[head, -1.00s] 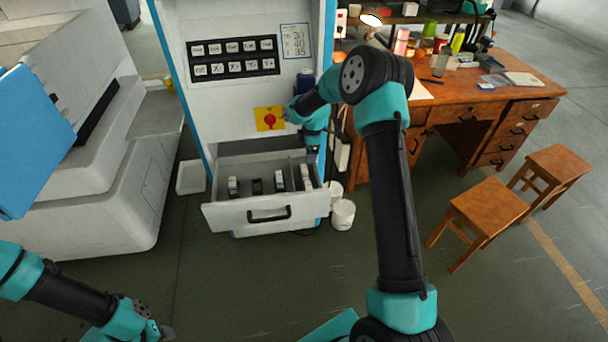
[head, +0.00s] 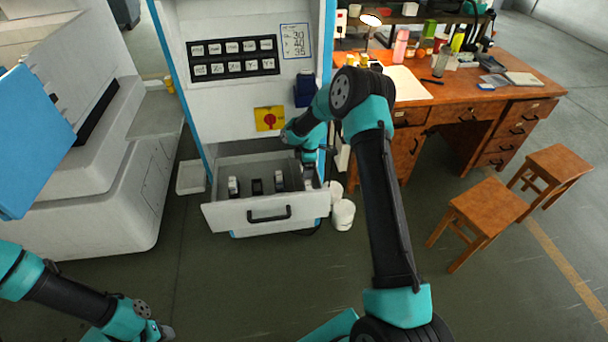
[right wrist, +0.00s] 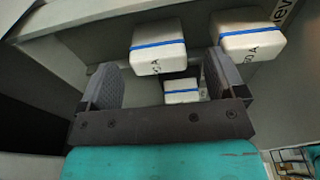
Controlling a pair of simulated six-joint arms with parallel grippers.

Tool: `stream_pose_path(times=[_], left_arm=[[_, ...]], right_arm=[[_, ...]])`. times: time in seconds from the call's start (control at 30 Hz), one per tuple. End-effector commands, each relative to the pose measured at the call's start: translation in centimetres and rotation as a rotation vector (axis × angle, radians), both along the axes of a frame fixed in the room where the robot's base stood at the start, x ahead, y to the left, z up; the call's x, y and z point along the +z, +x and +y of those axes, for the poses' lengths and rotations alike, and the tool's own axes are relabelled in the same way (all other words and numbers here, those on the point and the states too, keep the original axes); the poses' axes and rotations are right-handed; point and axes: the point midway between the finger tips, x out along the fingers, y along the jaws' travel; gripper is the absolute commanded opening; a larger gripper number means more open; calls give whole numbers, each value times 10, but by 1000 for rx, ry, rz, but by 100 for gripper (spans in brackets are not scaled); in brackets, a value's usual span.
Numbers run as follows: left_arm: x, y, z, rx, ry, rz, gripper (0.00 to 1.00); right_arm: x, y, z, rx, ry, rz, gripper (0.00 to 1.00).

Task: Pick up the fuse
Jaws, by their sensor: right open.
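Several blocks that look like fuses stand in an open white drawer (head: 225,215). My right gripper (head: 309,167) is at the drawer's right end and partly hides what stands there. In the right wrist view the gripper (right wrist: 160,78) is open. A white fuse with a blue band (right wrist: 181,92) shows between its fingers; two more banded white fuses (right wrist: 158,47) (right wrist: 248,35) show beyond. My left gripper (head: 163,331) is low at the left, away from the drawer.
The cabinet above the drawer has a button panel (head: 235,58) and a red knob on a yellow plate (head: 269,119). White pots (head: 343,214) stand on the floor right of the drawer. A wooden desk (head: 470,105) and stools (head: 487,212) are further right.

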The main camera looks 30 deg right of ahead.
Motion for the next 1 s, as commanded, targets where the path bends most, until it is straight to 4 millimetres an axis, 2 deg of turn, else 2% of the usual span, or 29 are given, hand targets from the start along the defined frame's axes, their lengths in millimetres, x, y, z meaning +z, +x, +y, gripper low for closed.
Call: stream_pose_path(times=[0.2,0.3,0.8,1.0], left_arm=[[0,0,0,0,0,0,42],[0,0,0,0,0,0,42],[0,0,0,0,0,0,42],[0,0,0,0,0,0,42]], right_arm=[[-30,3,5,-1,1,2,89],[-38,4,6,-1,0,1,89],[-40,4,6,-1,0,0,89],[-40,4,6,-1,0,0,72]])
